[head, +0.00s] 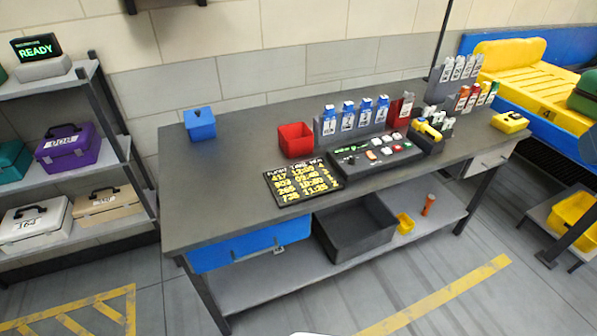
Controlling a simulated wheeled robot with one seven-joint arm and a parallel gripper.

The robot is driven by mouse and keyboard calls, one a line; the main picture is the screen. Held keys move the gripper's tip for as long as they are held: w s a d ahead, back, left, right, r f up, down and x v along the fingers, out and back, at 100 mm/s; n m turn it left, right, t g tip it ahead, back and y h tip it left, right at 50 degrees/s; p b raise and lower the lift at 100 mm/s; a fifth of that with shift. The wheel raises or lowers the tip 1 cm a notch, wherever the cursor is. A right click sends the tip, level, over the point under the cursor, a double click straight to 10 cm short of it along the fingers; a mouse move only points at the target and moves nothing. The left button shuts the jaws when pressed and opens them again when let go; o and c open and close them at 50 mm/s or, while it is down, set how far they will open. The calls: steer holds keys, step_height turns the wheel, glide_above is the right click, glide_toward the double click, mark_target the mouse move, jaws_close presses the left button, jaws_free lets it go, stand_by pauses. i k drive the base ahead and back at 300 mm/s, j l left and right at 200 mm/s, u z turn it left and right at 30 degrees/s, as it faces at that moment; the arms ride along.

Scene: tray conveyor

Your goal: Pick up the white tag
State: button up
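Several whitish-grey tags (459,68) stand in the upper row of a grey rack (438,92) at the back right of the workbench. Small pale pieces (448,127) also show beside a yellow item in a dark holder, too small to tell apart. A small whitish piece (279,250) shows just under the blue drawer; I cannot tell whether it is a tag.
Shelves (100,150) with cases are left; a yellow tray (535,85) is right.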

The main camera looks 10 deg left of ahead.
mark_target(449, 61)
steer(key=i+l, duration=0.2)
steer(key=l, duration=0.2)
steer(key=i+l, duration=0.15)
steer(key=l, duration=0.25)
steer(key=i+l, duration=0.2)
steer(key=l, duration=0.2)
steer(key=i+l, duration=0.15)
steer(key=l, duration=0.25)
steer(key=i+l, duration=0.2)
steer(key=l, duration=0.15)
